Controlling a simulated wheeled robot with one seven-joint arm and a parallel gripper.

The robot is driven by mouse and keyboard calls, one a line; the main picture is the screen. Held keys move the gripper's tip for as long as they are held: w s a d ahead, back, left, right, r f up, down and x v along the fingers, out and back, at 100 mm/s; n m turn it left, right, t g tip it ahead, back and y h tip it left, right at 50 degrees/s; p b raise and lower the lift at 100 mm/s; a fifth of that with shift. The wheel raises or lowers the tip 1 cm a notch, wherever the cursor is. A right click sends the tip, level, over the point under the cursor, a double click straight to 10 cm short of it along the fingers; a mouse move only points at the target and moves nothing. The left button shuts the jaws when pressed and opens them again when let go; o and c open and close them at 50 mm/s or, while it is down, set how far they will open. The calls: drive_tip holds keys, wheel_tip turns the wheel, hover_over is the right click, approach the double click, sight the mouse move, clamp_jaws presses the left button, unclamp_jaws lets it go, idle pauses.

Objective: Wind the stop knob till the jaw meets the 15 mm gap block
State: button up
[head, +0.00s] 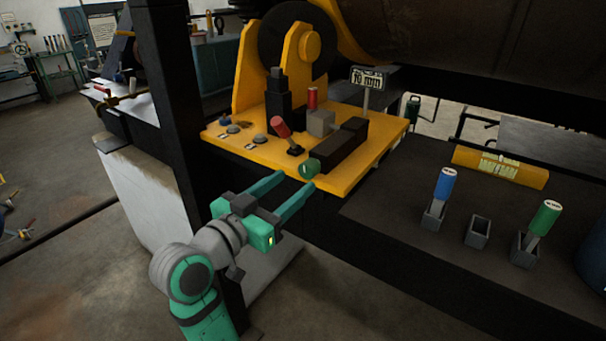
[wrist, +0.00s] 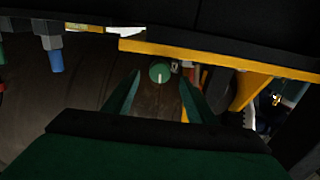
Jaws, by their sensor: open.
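The green knob (head: 311,168) stands at the front edge of the yellow plate (head: 350,181). My gripper (head: 298,180) is open with its two fingers pointing at the knob. In the wrist view the knob (wrist: 160,73), with a pale mark line, shows between the fingertips (wrist: 160,77), with a gap on each side. Behind the knob lies a black slide (head: 337,155), apparently the jaw. A grey block (head: 320,122) with a red handle stands beside it; its size label is not readable, and I cannot tell whether the jaw touches it.
A red-knobbed lever (head: 281,127) rises left of the knob. A small sign (head: 367,78) stands at the back. On the dark bench, blue-handled (head: 445,184) and green-handled (head: 545,217) blocks sit in holders; the holder (head: 477,232) between them is empty. A black post (head: 180,120) stands left.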

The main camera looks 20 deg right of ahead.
sight(305, 173)
drive_tip(key=x, duration=0.5)
drive_tip(key=shift+w+d, duration=0.2)
drive_tip(key=shift+w, duration=0.05)
drive_tip(key=c, duration=1)
drive_tip(key=shift+m, duration=1.6)
drive_tip(key=shift+c, duration=0.2)
drive_tip(key=shift+a, duration=0.1)
drive_tip(key=o, duration=1)
drive_tip(key=shift+o, duration=0.2)
